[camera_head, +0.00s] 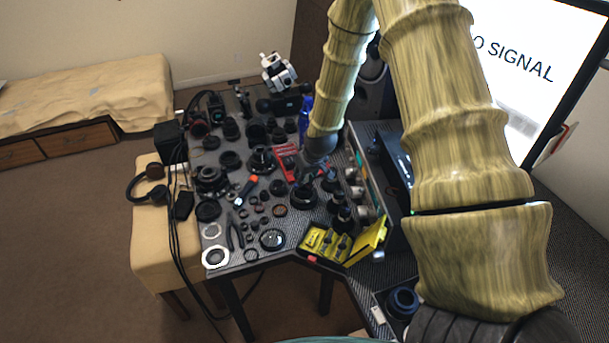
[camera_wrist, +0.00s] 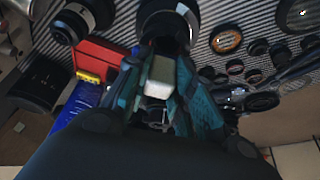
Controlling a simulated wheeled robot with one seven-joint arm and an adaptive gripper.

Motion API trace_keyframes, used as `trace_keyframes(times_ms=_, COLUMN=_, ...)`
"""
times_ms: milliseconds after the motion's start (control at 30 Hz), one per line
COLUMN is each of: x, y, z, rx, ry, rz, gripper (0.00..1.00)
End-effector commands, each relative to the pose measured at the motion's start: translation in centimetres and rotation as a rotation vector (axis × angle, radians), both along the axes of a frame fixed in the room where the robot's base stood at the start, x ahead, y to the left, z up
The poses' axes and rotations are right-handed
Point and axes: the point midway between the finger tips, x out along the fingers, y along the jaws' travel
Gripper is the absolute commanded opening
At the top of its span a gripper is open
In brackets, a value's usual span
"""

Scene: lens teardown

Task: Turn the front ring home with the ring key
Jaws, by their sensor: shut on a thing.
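My gripper (camera_wrist: 160,85) has its teal fingers closed on a pale, block-shaped piece, apparently part of the ring key (camera_wrist: 160,72). The rest of the key is hidden by the fingers and in shadow. Just beyond the fingertips stands a dark lens barrel (camera_wrist: 167,18). I cannot tell whether the key touches it, and its front ring cannot be made out. In the head view my gripper (camera_head: 312,168) is low over the middle of the bench, and its fingers are too dark and small to read.
A red box (camera_wrist: 102,56) lies left of my fingers. Loose rings, including an orange-marked one (camera_wrist: 227,40), lie to the right. An open yellow case (camera_head: 328,243) sits near the bench front. Lens parts crowd the bench around my gripper. A monitor (camera_head: 520,60) stands right.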

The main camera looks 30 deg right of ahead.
Motion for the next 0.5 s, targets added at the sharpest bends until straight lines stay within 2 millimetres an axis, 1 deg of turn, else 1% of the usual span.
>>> trace_keyframes(times_ms=500, x=0.01, y=0.0, z=-0.49, rx=0.0, ry=0.0, rz=0.0, gripper=0.0)
